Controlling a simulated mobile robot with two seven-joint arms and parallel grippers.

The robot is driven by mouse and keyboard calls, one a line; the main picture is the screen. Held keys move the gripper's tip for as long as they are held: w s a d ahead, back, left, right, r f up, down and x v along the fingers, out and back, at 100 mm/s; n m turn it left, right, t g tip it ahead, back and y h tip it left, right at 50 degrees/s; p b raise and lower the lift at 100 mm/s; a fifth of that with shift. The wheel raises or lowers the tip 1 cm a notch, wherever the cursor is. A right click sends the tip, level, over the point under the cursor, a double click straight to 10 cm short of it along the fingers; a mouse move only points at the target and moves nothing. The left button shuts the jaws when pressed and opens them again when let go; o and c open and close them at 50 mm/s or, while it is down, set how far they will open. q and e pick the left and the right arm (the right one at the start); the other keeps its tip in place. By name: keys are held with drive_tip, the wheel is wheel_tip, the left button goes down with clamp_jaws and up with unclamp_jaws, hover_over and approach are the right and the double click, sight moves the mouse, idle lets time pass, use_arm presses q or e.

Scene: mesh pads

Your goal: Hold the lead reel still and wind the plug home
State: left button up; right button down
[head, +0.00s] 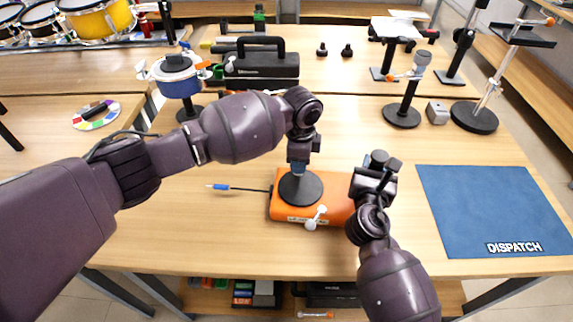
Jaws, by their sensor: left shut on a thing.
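The lead reel (281,206) is an orange case with a round dark disc on top, on the near middle of the table. A white crank handle (315,218) shows at its front side. A thin dark lead runs out to the left and ends in a blue plug (219,187) lying on the table. My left gripper (298,168) comes down over the disc and is shut on the upper part of the reel. My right gripper (377,166) is at the right end of the orange case, partly covering it. Its fingers are unclear, and I cannot tell whether it touches the case.
A blue DISPATCH mat (490,208) lies clear at the right. Behind stand a black stand (402,116), a small grey box (437,113), a blue pot (179,84) and a black case (262,62). The table left of the plug is free.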

use_arm(q)
drive_tip(key=shift+d, duration=0.15)
use_arm(e)
drive_tip(key=shift+s+f, duration=0.1)
drive_tip(key=shift+f, duration=0.25)
use_arm(q)
drive_tip(key=shift+s+d, duration=0.15)
drive_tip(key=shift+d, duration=0.85)
drive_tip(key=shift+s, duration=0.1)
drive_tip(key=shift+s+d, duration=0.2)
drive_tip(key=shift+d, duration=0.2)
drive_tip(key=shift+s+d, duration=0.3)
drive_tip(key=shift+d, duration=0.1)
